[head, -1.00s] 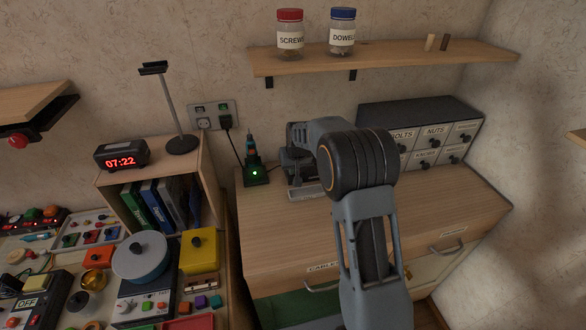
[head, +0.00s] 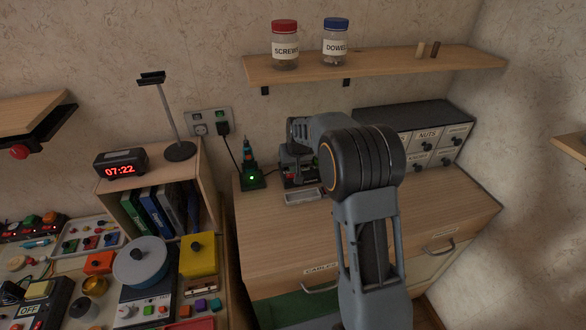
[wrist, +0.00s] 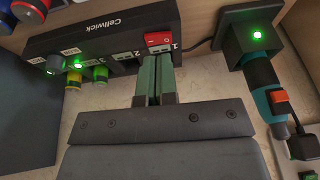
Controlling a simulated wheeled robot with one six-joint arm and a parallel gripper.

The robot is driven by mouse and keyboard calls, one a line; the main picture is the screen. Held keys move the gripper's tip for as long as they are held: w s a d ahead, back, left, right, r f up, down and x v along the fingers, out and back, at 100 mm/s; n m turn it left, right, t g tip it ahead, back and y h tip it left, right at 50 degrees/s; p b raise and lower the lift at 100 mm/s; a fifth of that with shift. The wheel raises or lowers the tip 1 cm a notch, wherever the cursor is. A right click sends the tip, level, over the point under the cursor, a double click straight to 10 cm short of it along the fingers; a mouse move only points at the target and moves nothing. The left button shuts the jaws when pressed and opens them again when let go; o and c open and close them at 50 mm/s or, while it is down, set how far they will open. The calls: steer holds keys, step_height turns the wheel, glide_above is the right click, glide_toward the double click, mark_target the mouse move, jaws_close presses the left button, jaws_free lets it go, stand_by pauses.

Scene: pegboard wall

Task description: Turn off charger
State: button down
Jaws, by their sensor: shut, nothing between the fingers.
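The charger (wrist: 110,38) is a black box marked Cellwick in the wrist view, with numbered bays. Its red rocker switch (wrist: 158,39) sits near its right end, beside the number 1. Green lights glow at plugged-in items (wrist: 77,64) on its left part. My gripper (wrist: 155,62) is shut and empty, its green fingertips pointing at the charger's edge just below the switch. I cannot tell whether they touch it.
A black dock (head: 251,180) with a green light holds a teal and orange tool (wrist: 268,85) close beside the charger. The cabinet top (head: 450,205) is clear on the right. A drawer unit (head: 430,135) stands behind. A shelf (head: 400,65) with two jars hangs above.

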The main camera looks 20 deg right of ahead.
mark_target(288, 174)
steer(key=shift+p+v, duration=1.05)
steer(key=shift+v, duration=1.6)
steer(key=shift+a+r, duration=0.1)
steer(key=shift+a, duration=0.1)
steer(key=w+p, duration=0.1)
steer(key=p, duration=0.2)
steer(key=shift+a+r, duration=0.1)
steer(key=shift+r, duration=0.3)
steer(key=p+x, duration=0.2)
steer(key=x, duration=0.8)
steer(key=shift+f, duration=0.15)
